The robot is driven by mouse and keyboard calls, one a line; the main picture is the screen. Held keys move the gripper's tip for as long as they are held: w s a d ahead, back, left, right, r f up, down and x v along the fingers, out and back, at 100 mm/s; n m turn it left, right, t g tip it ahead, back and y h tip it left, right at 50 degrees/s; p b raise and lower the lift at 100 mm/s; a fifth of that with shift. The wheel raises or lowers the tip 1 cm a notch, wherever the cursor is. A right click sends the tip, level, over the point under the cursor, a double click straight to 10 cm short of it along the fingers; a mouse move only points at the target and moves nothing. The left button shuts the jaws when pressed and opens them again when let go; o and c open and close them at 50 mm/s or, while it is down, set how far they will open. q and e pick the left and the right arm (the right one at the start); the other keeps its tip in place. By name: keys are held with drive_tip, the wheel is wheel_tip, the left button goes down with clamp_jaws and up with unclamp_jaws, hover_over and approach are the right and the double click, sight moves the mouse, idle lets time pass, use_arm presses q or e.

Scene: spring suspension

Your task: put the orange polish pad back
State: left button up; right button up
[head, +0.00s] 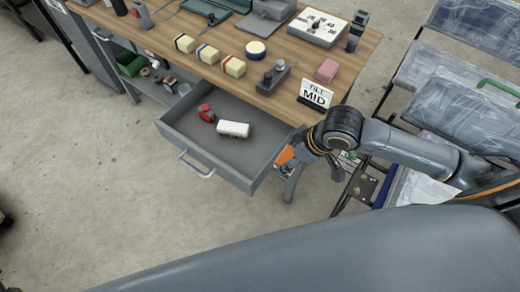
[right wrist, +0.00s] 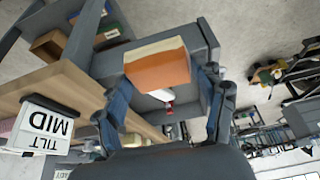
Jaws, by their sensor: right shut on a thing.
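The orange polish pad (right wrist: 158,70) has an orange face and a pale layer along its top edge. My right gripper (right wrist: 165,88) is shut on it, with a finger at each side. In the head view the pad (head: 285,154) shows only in part, beside the right front corner of the open drawer (head: 197,150). My right gripper (head: 296,162) is there too, partly hidden by its own wrist. I cannot tell the pad's exact height against the drawer rim. My left gripper is not in view.
Metal racks stand at right.

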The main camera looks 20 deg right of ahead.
drive_tip(key=w+a+f, duration=0.1)
drive_tip(key=w+f, duration=0.1)
drive_tip(key=w, duration=0.2)
drive_tip(key=w+a+f, duration=0.1)
drive_tip(key=w+f, duration=0.2)
drive_tip(key=w, duration=0.1)
drive_tip(key=w+a+f, duration=0.1)
drive_tip(key=w+f, duration=0.2)
drive_tip(key=w, duration=0.1)
drive_tip(key=shift+w+a+f, duration=0.1)
drive_tip(key=shift+a+f, duration=0.1)
drive_tip(key=shift+a, duration=0.05)
drive_tip(key=shift+w+a+f, duration=0.1)
drive_tip(key=shift+w+f, duration=0.25)
drive_tip(key=shift+f, duration=0.15)
drive_tip(key=shift+w+f, duration=0.2)
drive_tip(key=shift+f, duration=1.55)
drive_tip(key=shift+f, duration=0.15)
drive_tip(key=o, duration=1)
